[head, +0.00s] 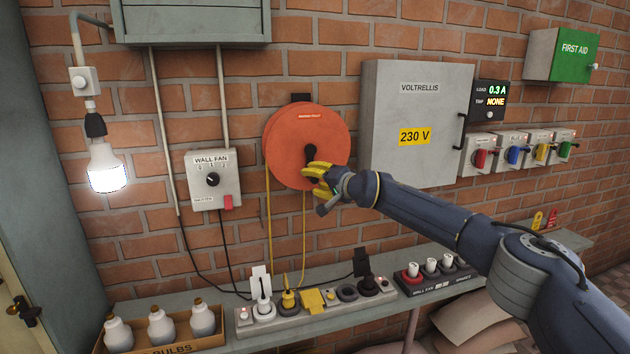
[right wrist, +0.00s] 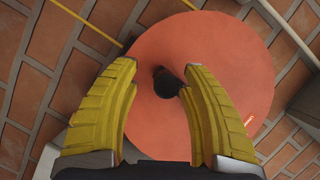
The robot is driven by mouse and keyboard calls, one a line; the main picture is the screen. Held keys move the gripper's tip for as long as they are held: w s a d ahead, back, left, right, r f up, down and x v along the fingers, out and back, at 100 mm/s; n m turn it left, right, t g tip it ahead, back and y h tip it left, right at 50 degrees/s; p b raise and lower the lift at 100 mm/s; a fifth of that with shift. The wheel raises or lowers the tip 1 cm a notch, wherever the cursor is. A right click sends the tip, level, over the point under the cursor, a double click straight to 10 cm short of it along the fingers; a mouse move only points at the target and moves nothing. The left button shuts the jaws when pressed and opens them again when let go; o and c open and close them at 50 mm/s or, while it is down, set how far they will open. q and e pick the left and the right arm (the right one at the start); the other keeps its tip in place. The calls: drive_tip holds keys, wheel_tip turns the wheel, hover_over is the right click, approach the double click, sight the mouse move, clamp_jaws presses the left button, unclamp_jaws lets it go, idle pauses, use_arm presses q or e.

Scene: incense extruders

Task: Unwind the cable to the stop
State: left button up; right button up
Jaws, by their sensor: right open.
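The orange cable reel (head: 290,135) hangs on the brick wall, with a black crank knob (head: 310,152) on its face. Yellow cable (head: 270,230) hangs down from the reel in two strands toward the shelf's power strip. My right gripper (head: 314,172) is at the lower right of the reel's face, by the knob. In the right wrist view the reel (right wrist: 235,60) fills the middle, and the knob (right wrist: 167,82) stands between the tips of the open yellow fingers (right wrist: 158,80). I cannot tell whether either finger touches it. My left gripper is not in view.
A grey cabinet (head: 395,150) is right of the reel, and a wall fan switch box (head: 213,180) is left. Below, the shelf (head: 345,310) carries a power strip (head: 320,302), a bulb box (head: 165,347) and a fuse block (head: 437,280).

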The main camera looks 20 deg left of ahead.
drive_tip(key=shift+r, duration=0.1)
wheel_tip(320, 180, up, 10)
drive_tip(key=shift+f, duration=0.1)
idle(0.5)
